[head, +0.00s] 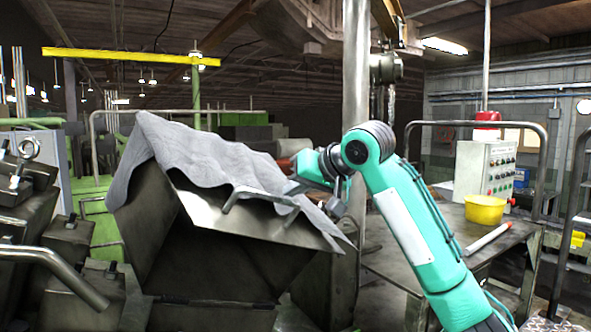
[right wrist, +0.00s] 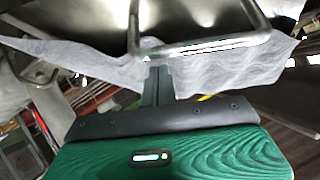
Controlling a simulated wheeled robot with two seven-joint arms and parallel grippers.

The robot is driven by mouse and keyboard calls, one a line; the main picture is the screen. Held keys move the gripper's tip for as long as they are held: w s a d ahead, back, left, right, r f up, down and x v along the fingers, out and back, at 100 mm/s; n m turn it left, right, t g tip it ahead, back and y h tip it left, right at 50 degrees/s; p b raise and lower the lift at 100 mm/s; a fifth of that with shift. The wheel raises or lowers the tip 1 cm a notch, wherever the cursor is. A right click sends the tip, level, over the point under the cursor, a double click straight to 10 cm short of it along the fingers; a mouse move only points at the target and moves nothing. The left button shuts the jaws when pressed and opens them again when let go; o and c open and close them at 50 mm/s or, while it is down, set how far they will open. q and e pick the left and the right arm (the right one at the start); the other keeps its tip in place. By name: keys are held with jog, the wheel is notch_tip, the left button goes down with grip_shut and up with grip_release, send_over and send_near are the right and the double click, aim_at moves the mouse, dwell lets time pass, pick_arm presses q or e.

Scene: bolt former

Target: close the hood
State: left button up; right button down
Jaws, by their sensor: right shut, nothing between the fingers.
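The hood (head: 305,233) is a metal cover with a grey cloth (head: 200,155) draped over its top. It stands raised and tilted over a dark open housing (head: 215,265). A bent metal handle (head: 258,194) is on its front face; the handle bar also shows in the right wrist view (right wrist: 215,46). My right gripper (head: 338,203) is at the hood's right side, by the cloth's edge, partly hidden. In the right wrist view its fingers (right wrist: 157,75) are shut and empty, with the tips close to the cloth edge and the bar. Contact cannot be told. My left gripper is not in view.
A metal table (head: 400,262) at the right carries a yellow bowl (head: 485,209), a white tube (head: 488,238) and a control box (head: 486,170). A vertical post (head: 356,70) rises behind the hood. Machine blocks and a curved bar (head: 55,268) fill the left.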

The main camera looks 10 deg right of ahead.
jog(key=shift+s+f, duration=0.1)
jog(key=shift+s, duration=0.2)
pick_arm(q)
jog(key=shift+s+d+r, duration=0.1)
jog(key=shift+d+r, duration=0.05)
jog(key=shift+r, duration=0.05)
pick_arm(e)
jog(key=shift+a+f, duration=0.15)
jog(key=shift+f, duration=0.1)
